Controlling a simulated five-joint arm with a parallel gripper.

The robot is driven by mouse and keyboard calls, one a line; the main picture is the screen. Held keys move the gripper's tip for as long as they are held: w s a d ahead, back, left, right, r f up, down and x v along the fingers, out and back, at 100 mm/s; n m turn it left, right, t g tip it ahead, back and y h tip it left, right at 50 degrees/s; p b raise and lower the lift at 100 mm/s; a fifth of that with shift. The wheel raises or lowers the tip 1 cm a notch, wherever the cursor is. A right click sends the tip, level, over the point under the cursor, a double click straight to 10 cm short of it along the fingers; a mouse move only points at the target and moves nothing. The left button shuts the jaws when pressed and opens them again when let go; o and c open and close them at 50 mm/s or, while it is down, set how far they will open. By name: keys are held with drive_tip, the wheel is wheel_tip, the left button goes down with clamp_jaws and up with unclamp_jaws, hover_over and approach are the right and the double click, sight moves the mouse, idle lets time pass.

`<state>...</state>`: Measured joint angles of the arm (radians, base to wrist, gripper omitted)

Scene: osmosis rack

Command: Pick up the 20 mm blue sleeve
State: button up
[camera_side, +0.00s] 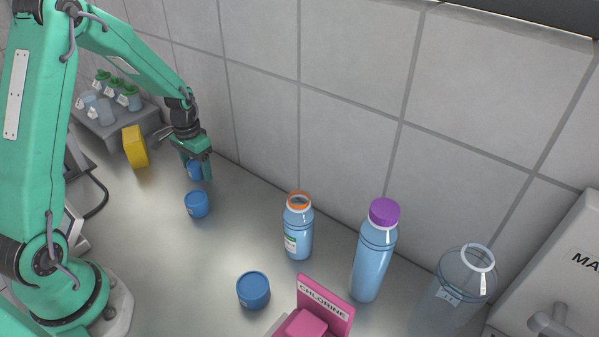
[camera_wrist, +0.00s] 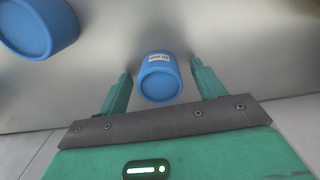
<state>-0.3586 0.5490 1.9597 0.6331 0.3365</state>
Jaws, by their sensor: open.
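My gripper (camera_side: 196,168) is at the back left, low over the bench near the tiled wall. In the wrist view its green fingers (camera_wrist: 160,74) are spread, one on each side of a small blue sleeve (camera_wrist: 160,84) with a white label too small to read. Gaps show between the sleeve and both fingers. In the side view this sleeve (camera_side: 194,171) is partly hidden by a finger. A second blue sleeve (camera_side: 196,204) stands just in front; a wider one (camera_wrist: 38,28) shows at the wrist view's upper left. A third blue sleeve (camera_side: 253,290) stands at front centre. I cannot read any sleeve's size.
An orange-rimmed bottle (camera_side: 298,228), a purple-capped bottle (camera_side: 374,255) and a clear vessel (camera_side: 462,285) stand along the wall. A pink chlorine holder (camera_side: 325,302) is in front. A yellow block (camera_side: 135,146) and a grey rack (camera_side: 112,126) of green-capped jars are left of my gripper.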

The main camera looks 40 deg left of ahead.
sight(196, 163)
drive_tip(key=shift+c, duration=0.5)
drive_tip(key=c, duration=1)
drive_tip(key=shift+r, duration=0.85)
wheel_tip(196, 163, up, 2)
drive_tip(key=shift+r, duration=0.2)
drive_tip(key=d+r, duration=0.2)
drive_tip(key=d, duration=0.1)
drive_tip(key=s+d+r, duration=0.1)
drive_tip(key=d+r, duration=0.1)
drive_tip(key=d, duration=0.2)
drive_tip(key=s+d+r, duration=0.1)
drive_tip(key=d+r, duration=0.1)
drive_tip(key=d, duration=0.2)
drive_tip(key=shift+s+d+r, duration=0.1)
drive_tip(key=shift+d+r, duration=0.15)
drive_tip(key=shift+r, duration=0.15)
